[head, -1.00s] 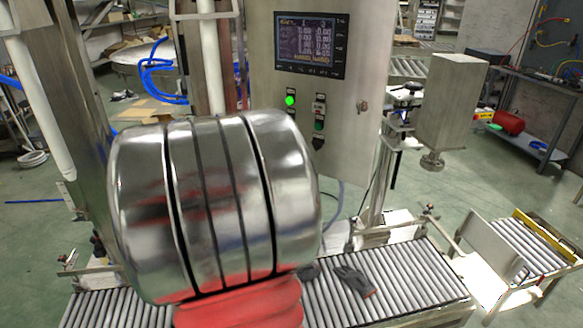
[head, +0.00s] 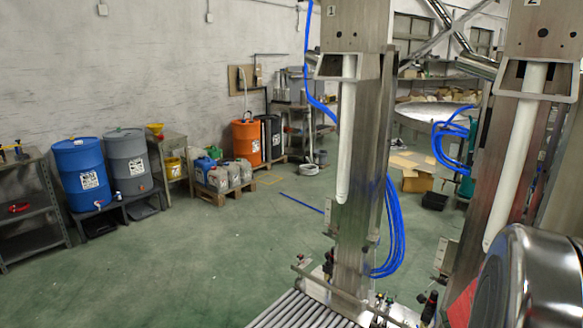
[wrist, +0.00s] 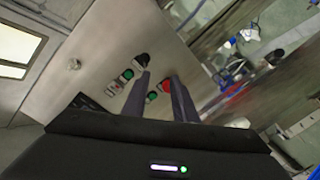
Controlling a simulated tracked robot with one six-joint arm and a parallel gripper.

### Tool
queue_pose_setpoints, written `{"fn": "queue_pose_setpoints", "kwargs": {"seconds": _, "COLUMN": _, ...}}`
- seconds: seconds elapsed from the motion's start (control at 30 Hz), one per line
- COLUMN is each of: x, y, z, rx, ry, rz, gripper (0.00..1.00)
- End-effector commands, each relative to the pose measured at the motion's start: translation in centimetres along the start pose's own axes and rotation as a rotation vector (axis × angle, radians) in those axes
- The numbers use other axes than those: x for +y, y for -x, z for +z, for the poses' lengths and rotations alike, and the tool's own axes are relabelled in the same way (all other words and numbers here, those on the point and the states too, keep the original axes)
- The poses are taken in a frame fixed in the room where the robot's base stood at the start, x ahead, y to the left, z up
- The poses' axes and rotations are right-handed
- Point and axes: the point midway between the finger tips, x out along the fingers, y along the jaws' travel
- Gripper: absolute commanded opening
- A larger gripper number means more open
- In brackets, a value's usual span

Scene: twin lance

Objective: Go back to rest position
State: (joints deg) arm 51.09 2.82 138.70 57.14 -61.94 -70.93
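A black knob (wrist: 142,60), green buttons (wrist: 128,74) and a red button (wrist: 166,85) show around the fingertips. I cannot tell whether a finger touches any of them. Nothing is held between the fingers. In the head view only a shiny rounded part of my arm shows at the lower right edge; my gripper is out of that picture.
Two steel lance columns (head: 362,150) with white tubes (head: 347,130) stand centre and right, with blue hoses (head: 392,230) beside them. A roller conveyor (head: 300,312) lies at the bottom. Blue (head: 80,170) and grey drums (head: 127,160) stand at left.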

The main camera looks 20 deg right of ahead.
Motion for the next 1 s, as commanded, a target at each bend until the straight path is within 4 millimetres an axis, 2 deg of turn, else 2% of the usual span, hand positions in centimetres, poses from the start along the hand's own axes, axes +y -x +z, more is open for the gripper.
{"fn": "queue_pose_setpoints", "kwargs": {"seconds": 0.27, "x": -8.1, "y": 1.6, "z": 0.7, "rx": -0.057, "ry": -0.177, "rz": -0.334, "gripper": 0.26}}
{"fn": "queue_pose_setpoints", "kwargs": {"seconds": 0.47, "x": -13.0, "y": 5.4, "z": 0.2, "rx": -0.118, "ry": -0.264, "rz": -0.579, "gripper": 0.26}}
{"fn": "queue_pose_setpoints", "kwargs": {"seconds": 0.57, "x": -15.2, "y": 8.2, "z": -0.3, "rx": -0.154, "ry": -0.289, "rz": -0.702, "gripper": 0.26}}
{"fn": "queue_pose_setpoints", "kwargs": {"seconds": 0.7, "x": -17.6, "y": 13.0, "z": -0.8, "rx": -0.213, "ry": -0.298, "rz": -0.869, "gripper": 0.26}}
{"fn": "queue_pose_setpoints", "kwargs": {"seconds": 0.83, "x": -19.1, "y": 17.9, "z": -1.1, "rx": -0.275, "ry": -0.28, "rz": -1.013, "gripper": 0.26}}
{"fn": "queue_pose_setpoints", "kwargs": {"seconds": 1.0, "x": -19.6, "y": 24.7, "z": -0.7, "rx": -0.363, "ry": -0.213, "rz": -1.173, "gripper": 0.26}}
